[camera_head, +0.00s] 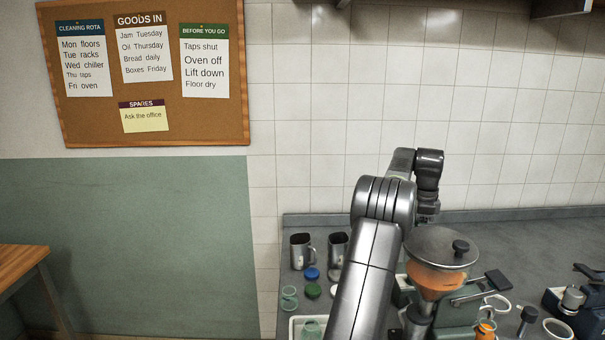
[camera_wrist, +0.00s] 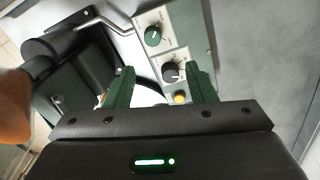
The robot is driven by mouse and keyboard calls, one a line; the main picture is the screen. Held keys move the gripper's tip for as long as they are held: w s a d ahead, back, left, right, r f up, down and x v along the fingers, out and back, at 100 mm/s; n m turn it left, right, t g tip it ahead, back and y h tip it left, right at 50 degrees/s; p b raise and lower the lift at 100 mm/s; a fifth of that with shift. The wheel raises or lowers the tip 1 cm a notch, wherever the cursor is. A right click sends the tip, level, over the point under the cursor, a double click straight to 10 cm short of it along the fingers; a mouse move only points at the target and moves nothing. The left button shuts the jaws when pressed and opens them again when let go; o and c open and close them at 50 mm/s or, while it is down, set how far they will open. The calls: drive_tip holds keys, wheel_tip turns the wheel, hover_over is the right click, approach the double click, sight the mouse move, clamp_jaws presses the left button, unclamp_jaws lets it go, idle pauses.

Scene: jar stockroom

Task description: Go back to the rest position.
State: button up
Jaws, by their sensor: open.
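My arm reaches up from the bottom of the head view, and its wrist end is raised over the counter (camera_head: 535,228). In the wrist view my gripper (camera_wrist: 160,88) shows two green fingers spread apart with a gap between them. I see nothing held in the gap. Beyond the fingers is a pale control panel (camera_wrist: 150,17) with two dark knobs (camera_wrist: 153,36) and a yellow button (camera_wrist: 180,98). My fingertips are too small to make out in the head view.
A machine with an orange hopper (camera_head: 437,279) and round grey lid (camera_head: 440,247) stands close to my arm. Metal jugs (camera_head: 301,251), a blue lid (camera_head: 312,273) and a green lid (camera_head: 313,291) sit left of my arm. A wooden table (camera_head: 20,261) stands far left.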

drive_tip(key=shift+m, duration=0.6)
drive_tip(key=shift+a+r, duration=0.1)
